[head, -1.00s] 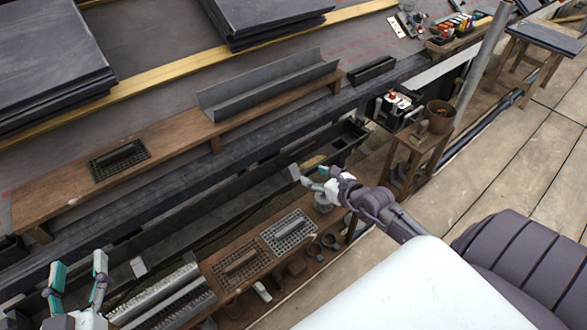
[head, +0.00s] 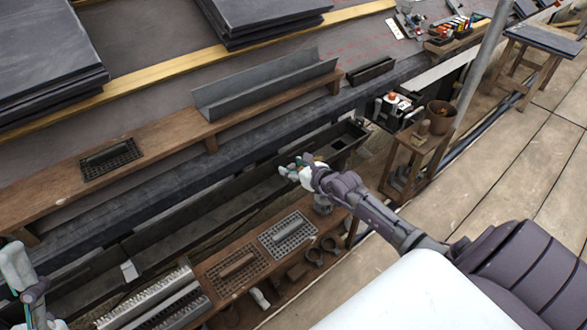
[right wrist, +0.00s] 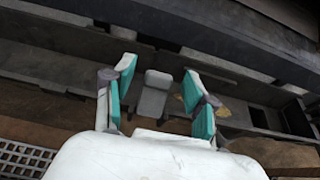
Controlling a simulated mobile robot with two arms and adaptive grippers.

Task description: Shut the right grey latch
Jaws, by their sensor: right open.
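The right grey latch (right wrist: 153,98) shows in the right wrist view as a small grey block at the gutter (right wrist: 57,70). It lies between the two teal-padded fingers of my right gripper (right wrist: 158,80), with gaps on both sides. The gripper is open and holds nothing. In the head view my right gripper (head: 291,168) is over the gutter and hides this latch. Another grey latch (head: 129,271) sits on the gutter to the left. My left gripper (head: 22,275) is partly cut off at the left edge, and its opening is unclear.
A wooden shelf in front of the gutter bears a metal grate (head: 287,235) and ridged strips (head: 150,297). A plank bench (head: 160,137) with a metal channel (head: 265,88) runs behind. A stool with a brown pot (head: 441,117) stands to the right.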

